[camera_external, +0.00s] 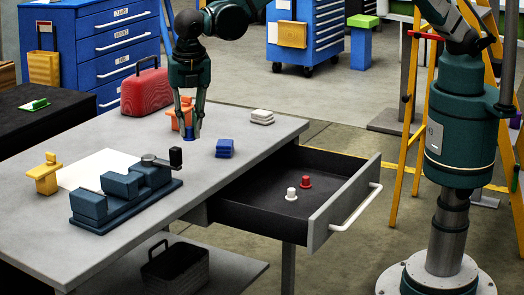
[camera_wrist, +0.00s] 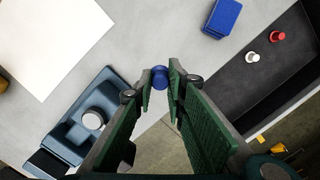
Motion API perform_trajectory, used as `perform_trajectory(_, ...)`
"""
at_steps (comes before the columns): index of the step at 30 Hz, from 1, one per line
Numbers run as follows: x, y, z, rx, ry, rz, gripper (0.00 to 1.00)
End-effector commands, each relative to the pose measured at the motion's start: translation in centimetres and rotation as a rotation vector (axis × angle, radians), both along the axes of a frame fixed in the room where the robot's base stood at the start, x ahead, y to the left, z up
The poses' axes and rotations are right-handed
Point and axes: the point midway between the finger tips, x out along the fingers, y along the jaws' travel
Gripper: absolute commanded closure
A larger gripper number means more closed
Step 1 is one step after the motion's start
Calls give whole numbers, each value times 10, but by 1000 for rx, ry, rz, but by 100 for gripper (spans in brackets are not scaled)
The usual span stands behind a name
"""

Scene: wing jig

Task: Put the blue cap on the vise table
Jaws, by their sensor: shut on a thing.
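The blue cap (camera_wrist: 160,77) is between the fingertips of my gripper (camera_wrist: 161,88) in the wrist view. In the external view my gripper (camera_external: 187,132) points down over the far part of the grey vise table (camera_external: 150,225), and the blue cap (camera_external: 189,133) shows at its tips. The gripper is shut on the cap. Whether the cap touches the table top or hangs just above it, I cannot tell. The blue vise (camera_external: 125,192) sits on the table at the near left; it also shows in the wrist view (camera_wrist: 85,120).
An open drawer (camera_external: 330,200) at the right holds a white cap (camera_external: 291,194) and a red cap (camera_external: 305,181). A blue block stack (camera_external: 225,148), white stack (camera_external: 262,117), white sheet (camera_external: 95,169), orange clamp (camera_external: 180,112), yellow clamp (camera_external: 45,174) and red toolbox (camera_external: 146,91) are on the table.

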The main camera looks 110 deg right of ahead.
Motion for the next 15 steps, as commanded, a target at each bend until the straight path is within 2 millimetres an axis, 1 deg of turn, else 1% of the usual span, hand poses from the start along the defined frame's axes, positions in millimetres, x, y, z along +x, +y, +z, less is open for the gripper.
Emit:
perform_trajectory(4, 7, -3, 5, 0, 0, 0, 92)
perform_trajectory(15, 7, -3, 3, 0, 0, 0, 92)
